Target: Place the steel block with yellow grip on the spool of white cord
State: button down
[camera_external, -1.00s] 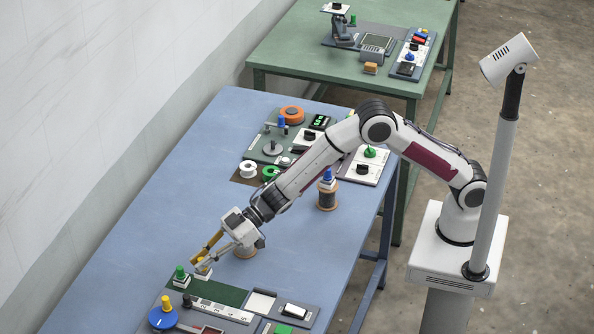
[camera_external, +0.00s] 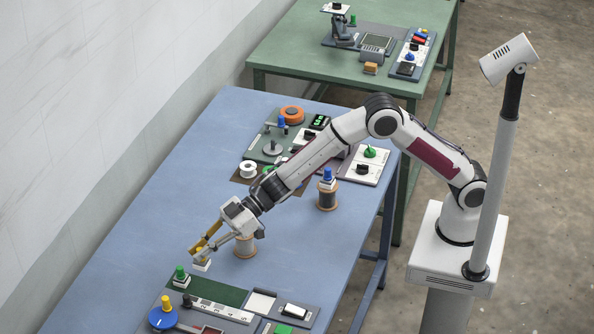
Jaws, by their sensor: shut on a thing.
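The steel block with yellow grip (camera_external: 202,265) hangs upright below my gripper (camera_external: 199,249), which is shut on its yellow grip. The block is a little above the near-left part of the blue table, behind the block with a green grip (camera_external: 181,278). A spool with wood-coloured ends and pale cord (camera_external: 246,247), apparently the spool of white cord, stands upright to the right of the held block. My gripper's wrist hides part of it, and nothing shows resting on its top.
Another spool (camera_external: 327,198) with dark cord carries a block with a blue grip (camera_external: 327,178). A small white reel (camera_external: 248,169) lies near the instrument panels at the back. Near panels (camera_external: 215,292) carry knobs and switches. The table's middle-left (camera_external: 185,190) is clear.

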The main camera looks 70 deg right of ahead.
jog(key=shift+w+d+r, duration=0.25)
jog(key=shift+w+d, duration=0.05)
jog(key=shift+d, duration=0.1)
jog(key=w+d+r+m+t, duration=0.1)
jog(key=d+r, duration=0.3)
jog(key=d, duration=0.4)
jog(key=d+r, duration=0.5)
jog(key=d, duration=0.4)
jog(key=s+d+f+n, duration=0.1)
jog(key=s, duration=0.5)
jog(key=shift+f+g, duration=0.15)
jog(key=shift+g, duration=0.25)
jog(key=shift+s+f, duration=0.1)
notch_tip(320, 180, down, 6)
jog(key=shift+f, duration=0.1)
